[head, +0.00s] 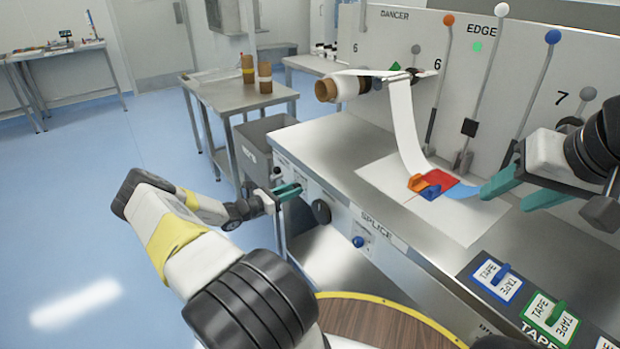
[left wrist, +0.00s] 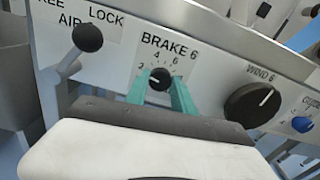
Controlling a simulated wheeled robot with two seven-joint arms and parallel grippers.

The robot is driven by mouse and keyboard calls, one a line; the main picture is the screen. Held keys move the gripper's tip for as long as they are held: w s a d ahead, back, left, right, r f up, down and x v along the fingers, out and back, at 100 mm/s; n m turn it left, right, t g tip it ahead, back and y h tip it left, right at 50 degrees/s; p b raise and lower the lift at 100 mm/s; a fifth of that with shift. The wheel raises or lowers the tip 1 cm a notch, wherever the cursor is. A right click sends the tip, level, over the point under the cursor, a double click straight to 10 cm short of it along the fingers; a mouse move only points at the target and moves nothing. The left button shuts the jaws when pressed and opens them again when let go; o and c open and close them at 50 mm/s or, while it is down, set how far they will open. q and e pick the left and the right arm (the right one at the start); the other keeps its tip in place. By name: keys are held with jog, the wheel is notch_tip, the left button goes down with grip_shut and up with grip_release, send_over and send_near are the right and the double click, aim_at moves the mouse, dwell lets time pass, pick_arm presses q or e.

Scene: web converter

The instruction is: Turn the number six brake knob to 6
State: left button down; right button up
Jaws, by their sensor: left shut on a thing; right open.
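The small black brake knob (left wrist: 159,79) sits under the label BRAKE 6 (left wrist: 168,47) on the machine's front panel in the left wrist view. Numbers, with 4 and 6 legible, ring its top. A small white mark shows on its face, but its exact reading is too small to tell. My left gripper has its teal fingers on both sides of the knob and is shut on it. In the head view my left gripper (head: 287,191) is at the panel and hides the knob.
A black lever (left wrist: 88,38) marked LOCK stands left of the knob. A larger black WIND 6 knob (left wrist: 252,104) and a blue button (left wrist: 302,124) lie to the right. Red and blue splice pieces (head: 430,186) rest on the deck (head: 322,140). Tape dispensers (head: 497,281) stand nearer.

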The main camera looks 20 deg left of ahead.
pick_arm(q)
jog(key=shift+m, duration=0.3)
jog(key=m, duration=2)
jog(key=shift+m, duration=0.4)
jog(key=c, duration=1.1)
grip_release()
jog(key=shift+o, duration=0.2)
jog(key=shift+s+a, duration=0.1)
jog(key=shift+a, duration=0.05)
